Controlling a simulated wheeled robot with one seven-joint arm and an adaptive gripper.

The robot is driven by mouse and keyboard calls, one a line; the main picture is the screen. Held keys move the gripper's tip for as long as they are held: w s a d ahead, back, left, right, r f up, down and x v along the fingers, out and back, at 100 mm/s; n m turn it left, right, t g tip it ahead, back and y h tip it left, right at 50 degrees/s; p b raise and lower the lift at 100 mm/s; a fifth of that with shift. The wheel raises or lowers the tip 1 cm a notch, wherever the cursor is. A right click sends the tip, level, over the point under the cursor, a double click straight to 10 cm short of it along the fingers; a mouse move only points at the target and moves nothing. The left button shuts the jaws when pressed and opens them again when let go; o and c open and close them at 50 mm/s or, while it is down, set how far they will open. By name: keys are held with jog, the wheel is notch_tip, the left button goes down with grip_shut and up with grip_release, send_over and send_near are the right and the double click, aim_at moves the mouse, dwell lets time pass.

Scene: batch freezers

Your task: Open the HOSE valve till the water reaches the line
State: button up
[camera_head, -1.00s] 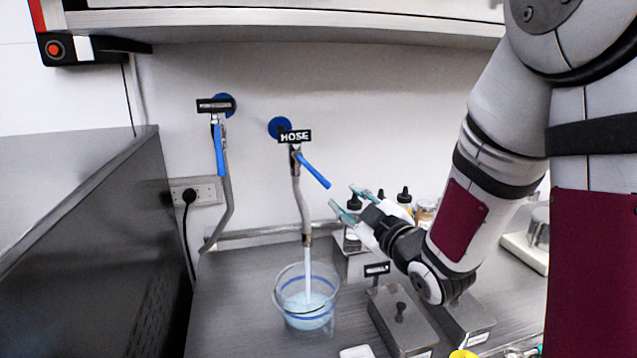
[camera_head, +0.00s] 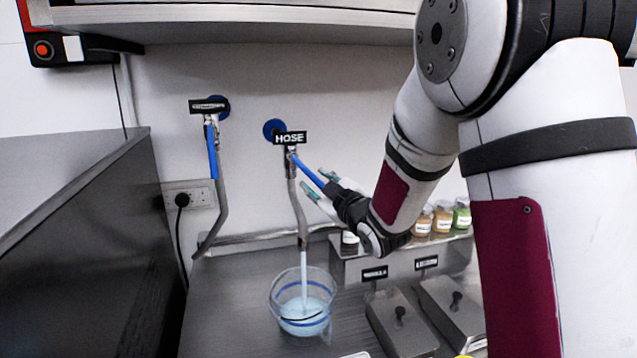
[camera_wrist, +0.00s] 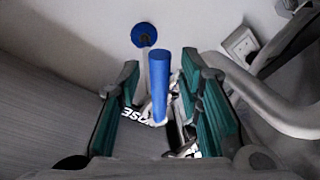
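The HOSE valve (camera_head: 291,152) is on the back wall under its black HOSE label (camera_head: 290,138). Its blue handle (camera_head: 308,171) slants down to the right. Water runs from the hose (camera_head: 297,210) into a clear container (camera_head: 272,295) with blue lines around it. The pale blue water (camera_head: 303,308) stands below the upper blue line. My gripper (camera_head: 316,182) is at the handle's lower end, with its teal fingers apart. In the wrist view the handle (camera_wrist: 160,85) lies between the open fingers, with visible gaps on both sides; contact is not visible.
A second valve with a blue handle (camera_head: 212,152) hangs to the left. A dark steel panel (camera_head: 90,240) stands at the left. Lidded metal bins (camera_head: 400,320) and small jars (camera_head: 443,218) are at the right. A wall socket (camera_head: 200,193) is behind.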

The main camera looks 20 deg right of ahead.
jog(key=shift+w, duration=0.2)
grip_shut()
jog(key=shift+r, duration=0.1)
jog(key=shift+d+r+n, duration=0.6)
jog(key=shift+r+n, duration=0.05)
jog(key=shift+n, duration=0.55)
jog(key=shift+d+r+n+g, duration=0.35)
jog(key=shift+r+n, duration=0.4)
jog(key=shift+n, duration=0.45)
jog(key=shift+d+r+n+g+h+b, duration=0.2)
jog(key=shift+r+n+h+b, duration=0.2)
jog(key=shift+r+n, duration=0.5)
jog(key=shift+d+r+n+g+h+b, duration=0.15)
jog(key=shift+r+n+h+b, duration=0.35)
jog(key=shift+n, duration=0.6)
jog(key=shift+r, duration=0.15)
